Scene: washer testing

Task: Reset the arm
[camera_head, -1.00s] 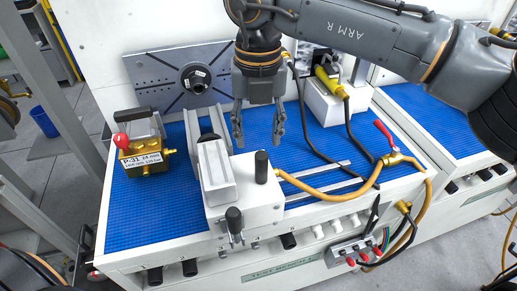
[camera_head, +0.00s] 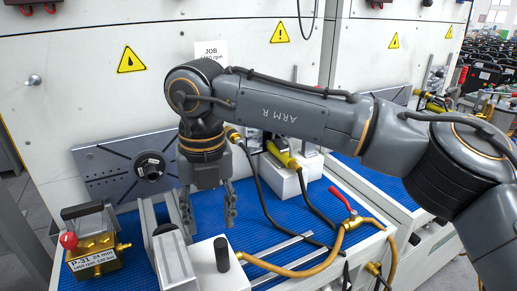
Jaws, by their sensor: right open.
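My right arm (camera_head: 290,108) reaches in from the right across the bench. My right gripper (camera_head: 209,222) points down with its fingers apart and nothing between them. It hangs above the blue mat, behind the white clamp block (camera_head: 212,262) with a black knob. My left gripper is not in view.
A brass pump (camera_head: 94,252) labelled P-31 sits at the left of the blue mat (camera_head: 137,240). A slotted grey plate (camera_head: 118,172) stands behind. A yellow-brown hose (camera_head: 290,271) with a red-handled valve (camera_head: 342,199) lies at right. A yellow-topped white block (camera_head: 287,172) stands behind.

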